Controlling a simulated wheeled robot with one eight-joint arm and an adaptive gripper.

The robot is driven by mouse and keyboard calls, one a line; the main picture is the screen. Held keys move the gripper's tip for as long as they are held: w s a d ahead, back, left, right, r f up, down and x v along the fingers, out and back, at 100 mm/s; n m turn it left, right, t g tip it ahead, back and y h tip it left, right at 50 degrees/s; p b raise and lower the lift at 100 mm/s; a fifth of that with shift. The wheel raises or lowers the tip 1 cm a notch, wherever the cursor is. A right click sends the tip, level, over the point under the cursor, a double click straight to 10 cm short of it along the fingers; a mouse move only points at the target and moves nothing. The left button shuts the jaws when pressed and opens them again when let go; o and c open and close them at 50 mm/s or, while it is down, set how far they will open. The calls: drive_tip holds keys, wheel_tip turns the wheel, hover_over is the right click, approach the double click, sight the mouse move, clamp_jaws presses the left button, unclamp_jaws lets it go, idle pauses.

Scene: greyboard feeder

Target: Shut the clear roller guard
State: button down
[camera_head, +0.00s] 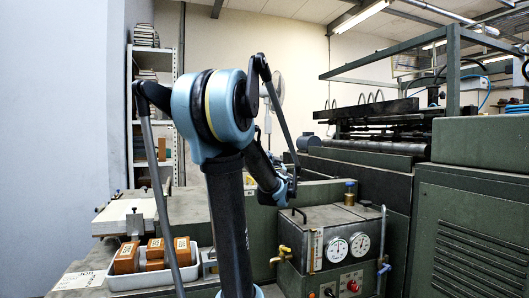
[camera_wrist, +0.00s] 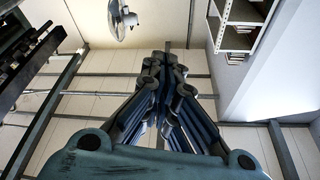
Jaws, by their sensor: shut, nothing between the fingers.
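In the wrist view my gripper (camera_wrist: 165,65) has its fingers drawn together, empty, with wall and ceiling panels behind it. In the head view I cannot make out the fingertips; my arm blocks the middle of the picture. The feeder machine (camera_head: 460,150) stands at the right, with dark horizontal rollers (camera_head: 375,146) under a bar assembly. I cannot pick out the clear roller guard in either view, nor tell whether it is open or shut. My gripper touches nothing that I can see.
A control box (camera_head: 330,222) with two gauges, brass taps and a top handle stands right of my arm. A white tray (camera_head: 124,281) of orange-brown blocks is at lower left. Shelves (camera_head: 152,105) and a fan (camera_wrist: 122,18) are behind. A dark frame post (camera_head: 453,72) rises at right.

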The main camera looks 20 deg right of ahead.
drive_tip(key=shift+a+f+n, duration=0.2)
drive_tip(key=shift+f+n, duration=0.1)
drive_tip(key=shift+f, duration=0.55)
